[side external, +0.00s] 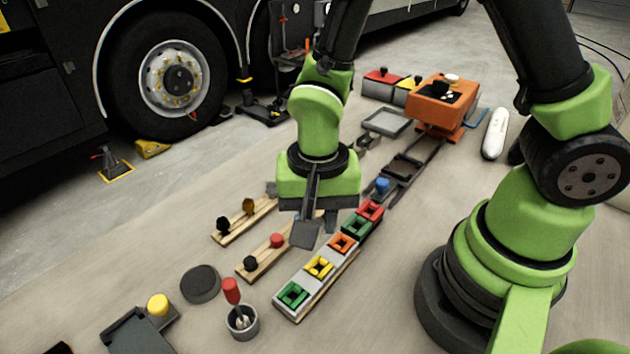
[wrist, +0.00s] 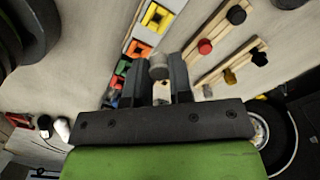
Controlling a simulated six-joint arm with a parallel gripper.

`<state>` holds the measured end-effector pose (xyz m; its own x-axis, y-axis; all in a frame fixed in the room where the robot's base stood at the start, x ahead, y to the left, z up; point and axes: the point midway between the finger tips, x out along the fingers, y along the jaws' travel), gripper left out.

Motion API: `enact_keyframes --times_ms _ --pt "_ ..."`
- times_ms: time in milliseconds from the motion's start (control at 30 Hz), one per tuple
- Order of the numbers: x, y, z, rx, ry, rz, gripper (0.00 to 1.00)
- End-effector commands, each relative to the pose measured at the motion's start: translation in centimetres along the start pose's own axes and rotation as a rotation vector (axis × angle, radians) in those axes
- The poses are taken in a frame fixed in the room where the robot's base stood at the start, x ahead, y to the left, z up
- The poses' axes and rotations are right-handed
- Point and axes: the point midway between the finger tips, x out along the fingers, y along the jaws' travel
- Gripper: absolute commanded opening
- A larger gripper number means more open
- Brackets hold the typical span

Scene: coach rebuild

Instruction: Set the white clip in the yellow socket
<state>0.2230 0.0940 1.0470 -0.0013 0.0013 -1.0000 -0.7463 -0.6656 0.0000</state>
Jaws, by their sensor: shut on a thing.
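My gripper (side external: 308,230) points down beside the row of coloured sockets in the side external view. In the wrist view its two fingers (wrist: 160,78) are closed on a pale grey-white piece, which I take as the white clip (wrist: 158,66). The fingers hide the clip in the side external view. The yellow socket (side external: 318,266) is a square block with a dark central opening, between a green and an orange socket. It also shows at the top of the wrist view (wrist: 157,16), ahead of the fingertips and apart from the clip. I see nothing in its opening.
The sockets sit on a long strip (side external: 330,281). Two wooden rails with coloured knobs (side external: 262,262) lie left of it. A cup holding a red-handled tool (side external: 241,321) and a dark disc (side external: 200,284) stand nearer the front. An orange box (side external: 440,105) stands behind.

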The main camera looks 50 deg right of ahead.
Motion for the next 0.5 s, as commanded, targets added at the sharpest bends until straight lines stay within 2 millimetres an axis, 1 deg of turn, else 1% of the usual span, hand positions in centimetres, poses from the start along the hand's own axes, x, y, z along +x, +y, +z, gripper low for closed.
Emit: enact_keyframes --times_ms 33,100,167,500 --pt "0.1 0.1 0.6 -0.021 0.0 0.001 0.0" --pt "0.3 0.2 0.9 -0.034 0.0 0.001 0.0" --pt "0.7 0.3 1.0 -0.036 -0.001 0.002 0.0" --pt "3.9 0.2 0.9 -0.033 -0.001 0.002 0.0"
